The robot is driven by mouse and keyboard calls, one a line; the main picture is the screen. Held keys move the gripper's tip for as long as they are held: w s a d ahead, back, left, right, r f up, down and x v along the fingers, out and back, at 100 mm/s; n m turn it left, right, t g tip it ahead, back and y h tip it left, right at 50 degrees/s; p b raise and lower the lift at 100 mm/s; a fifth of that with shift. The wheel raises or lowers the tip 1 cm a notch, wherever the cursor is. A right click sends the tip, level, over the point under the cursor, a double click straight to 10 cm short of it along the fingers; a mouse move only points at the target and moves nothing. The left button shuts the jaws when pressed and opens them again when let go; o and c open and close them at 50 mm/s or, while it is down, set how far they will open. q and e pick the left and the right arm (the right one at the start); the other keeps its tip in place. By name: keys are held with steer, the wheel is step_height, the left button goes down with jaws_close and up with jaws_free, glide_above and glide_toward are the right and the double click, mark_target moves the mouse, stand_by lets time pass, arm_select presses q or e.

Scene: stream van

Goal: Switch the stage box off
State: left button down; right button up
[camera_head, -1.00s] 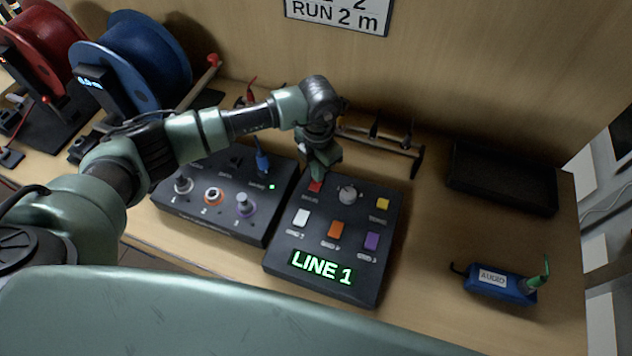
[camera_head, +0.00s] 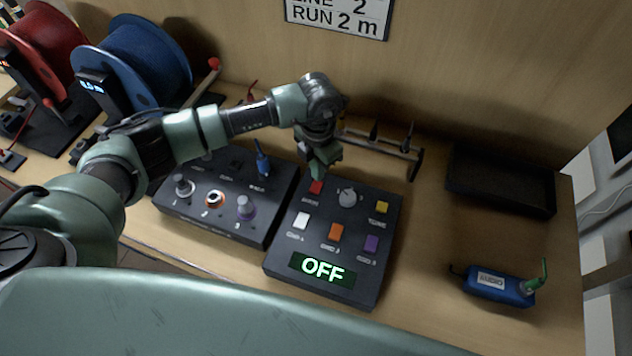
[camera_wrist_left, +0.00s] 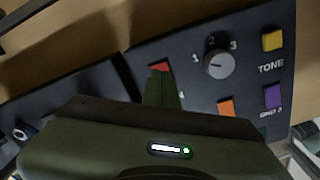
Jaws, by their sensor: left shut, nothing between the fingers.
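The stage box (camera_head: 318,224) is a dark slanted panel in the middle of the bench, with a rotary knob (camera_head: 347,197) and red, yellow, white, orange and purple buttons. Its display (camera_head: 322,269) reads OFF. My left gripper (camera_head: 318,174) is shut and empty, pointing down just behind the red button (camera_head: 316,187). In the left wrist view the fingers (camera_wrist_left: 163,92) reach up to the red button (camera_wrist_left: 160,67) and hide part of it; I cannot tell if they touch. My right gripper is not in view.
A second dark box (camera_head: 225,200) with knobs and a blue plug stands close on the left. A small rack (camera_head: 385,150) stands behind. A black tray (camera_head: 500,180) and a blue audio box (camera_head: 498,284) are at right. Cable reels (camera_head: 140,55) stand at back left.

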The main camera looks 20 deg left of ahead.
mark_target(318, 183)
arm_select(q)
steer(key=shift+r+p, duration=1.15)
steer(key=shift+r, duration=1.15)
steer(key=shift+f, duration=0.1)
